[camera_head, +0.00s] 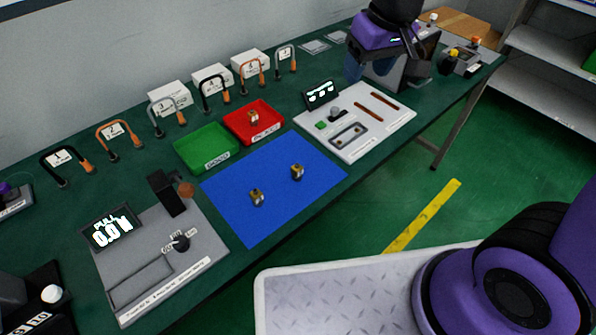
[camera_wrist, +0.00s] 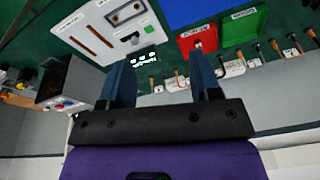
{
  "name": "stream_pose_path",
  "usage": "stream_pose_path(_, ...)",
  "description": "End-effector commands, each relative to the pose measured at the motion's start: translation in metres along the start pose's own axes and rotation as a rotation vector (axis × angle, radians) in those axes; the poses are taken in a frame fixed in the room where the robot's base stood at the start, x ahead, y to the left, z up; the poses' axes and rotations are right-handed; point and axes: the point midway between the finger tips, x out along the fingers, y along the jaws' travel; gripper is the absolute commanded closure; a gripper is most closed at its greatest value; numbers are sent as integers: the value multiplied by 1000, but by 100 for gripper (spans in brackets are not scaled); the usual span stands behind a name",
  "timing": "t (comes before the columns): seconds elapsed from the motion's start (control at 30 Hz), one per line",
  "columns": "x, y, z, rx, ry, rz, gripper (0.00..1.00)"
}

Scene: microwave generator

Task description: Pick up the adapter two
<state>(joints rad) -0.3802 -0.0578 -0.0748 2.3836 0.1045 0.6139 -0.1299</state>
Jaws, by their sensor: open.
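Two small brass-coloured adapters, one nearer (camera_head: 257,198) and one farther right (camera_head: 297,172), stand apart on the blue mat (camera_head: 235,215). A third similar piece (camera_head: 254,117) sits in the red tray (camera_head: 272,132). I cannot read which one is adapter two. My gripper (camera_wrist: 162,75) is open and empty, with blue fingers spread. In the head view it is at the upper right, above the back of the bench, well away from the mat. In the wrist view the red tray (camera_wrist: 184,45) and part of the blue mat (camera_wrist: 190,12) show beyond the fingers; no adapter on the mat shows there.
A green tray (camera_head: 207,150) adjoins the red one. A white panel (camera_head: 375,140) with a small display lies right of the mat, and a grey pull tester (camera_head: 150,265) lies left. Several cable loops on stands (camera_head: 110,135) line the back. A dark box stands beneath my gripper.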

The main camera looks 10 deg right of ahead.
Motion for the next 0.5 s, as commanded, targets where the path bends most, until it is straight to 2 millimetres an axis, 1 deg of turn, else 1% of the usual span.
stream_pose_path(0.03,18,-8,-5,-23,-26,-4,43)
stream_pose_path(0.23,79,-36,-22,-103,-90,-7,43)
stream_pose_path(0.33,112,-50,-26,-141,-122,-4,43)
stream_pose_path(0.5,166,-73,-25,-209,-171,7,43)
